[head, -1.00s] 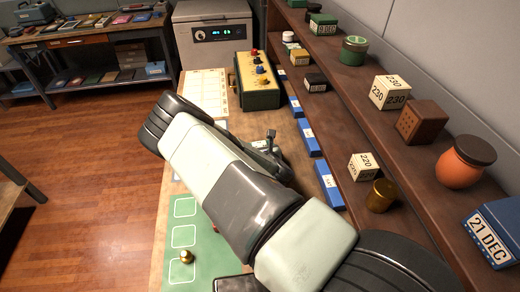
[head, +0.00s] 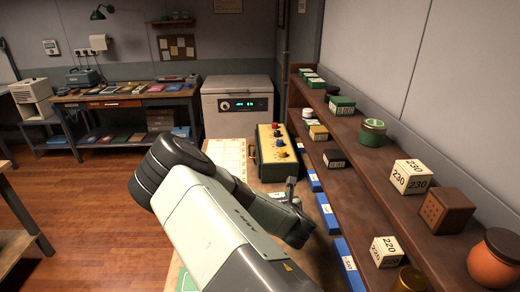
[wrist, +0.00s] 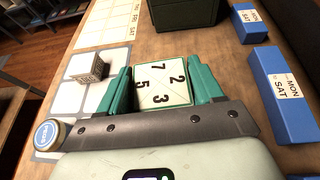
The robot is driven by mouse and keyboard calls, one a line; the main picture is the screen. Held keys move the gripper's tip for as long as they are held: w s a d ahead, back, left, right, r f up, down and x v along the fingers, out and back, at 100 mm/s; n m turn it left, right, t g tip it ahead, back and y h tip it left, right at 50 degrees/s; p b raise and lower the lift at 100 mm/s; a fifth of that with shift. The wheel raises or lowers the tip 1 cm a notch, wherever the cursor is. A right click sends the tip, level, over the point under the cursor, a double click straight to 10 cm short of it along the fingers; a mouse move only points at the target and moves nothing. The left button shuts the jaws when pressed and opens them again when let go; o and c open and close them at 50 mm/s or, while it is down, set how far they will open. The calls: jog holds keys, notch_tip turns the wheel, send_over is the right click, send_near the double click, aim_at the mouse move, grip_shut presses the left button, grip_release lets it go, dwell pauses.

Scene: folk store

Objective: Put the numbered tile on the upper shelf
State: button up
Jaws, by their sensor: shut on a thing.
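The numbered tile (wrist: 163,88) is white with a green edge and the digits 7, 2, 5 and 3 on its face. In the wrist view my gripper (wrist: 161,72) is shut on it, with a teal finger on each side. The wooden worktop lies below; the gap between tile and worktop is hard to judge. The upper shelf (head: 395,187) runs along the right wall, above a lower shelf (head: 355,205), and is to the right of my arm.
On the upper shelf stand a 230 cube (head: 411,177), a brown box (head: 446,209), a green jar (head: 372,132) and an orange pot (head: 492,265). A 220 cube (head: 386,251) is on the lower shelf. Blue boxes (wrist: 280,90) line the worktop. A dial box (head: 276,155) stands behind.

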notch_tip(320, 180, up, 12)
jog(key=w+a, duration=0.1)
jog(key=a, duration=0.1)
notch_tip(320, 180, up, 25)
jog(key=m+g+h, duration=1.3)
jog(key=m+h, duration=0.2)
jog(key=m, duration=0.4)
send_over(383, 160)
notch_tip(383, 160, down, 10)
jog(key=shift+r, duration=0.1)
